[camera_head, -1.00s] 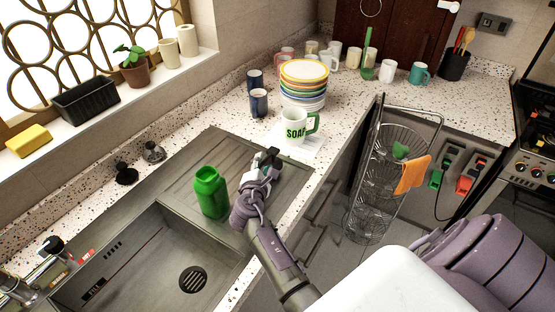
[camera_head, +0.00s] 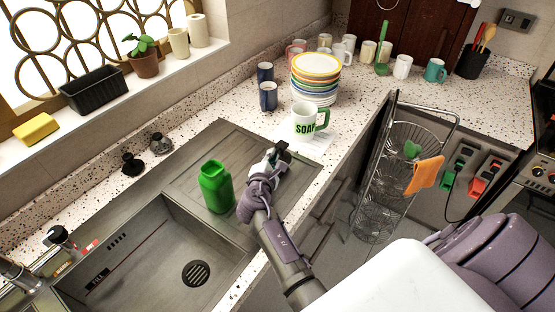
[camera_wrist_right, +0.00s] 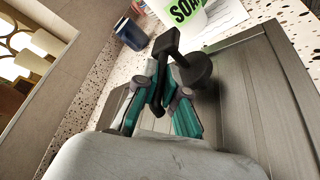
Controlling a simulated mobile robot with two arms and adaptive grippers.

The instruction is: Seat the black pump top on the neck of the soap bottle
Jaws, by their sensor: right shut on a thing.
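The green soap bottle (camera_head: 216,187) stands upright with an open neck on the drainboard beside the sink. My right gripper (camera_head: 270,160) is to the right of the bottle, apart from it. It is shut on the black pump top (camera_head: 283,148). In the right wrist view, the pump top (camera_wrist_right: 167,42) sticks up between the fingers (camera_wrist_right: 161,95), with its flat head and round collar showing and its lower part partly hidden by the fingers. The bottle does not show in that view. My left gripper is not in view.
A mug marked SOAP (camera_head: 304,122) stands on a paper sheet behind my gripper, near stacked bowls (camera_head: 315,75) and blue cups (camera_head: 268,97). Two dark knobs (camera_head: 132,164) stand behind the drainboard. The sink basin (camera_head: 150,250) is empty at front left.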

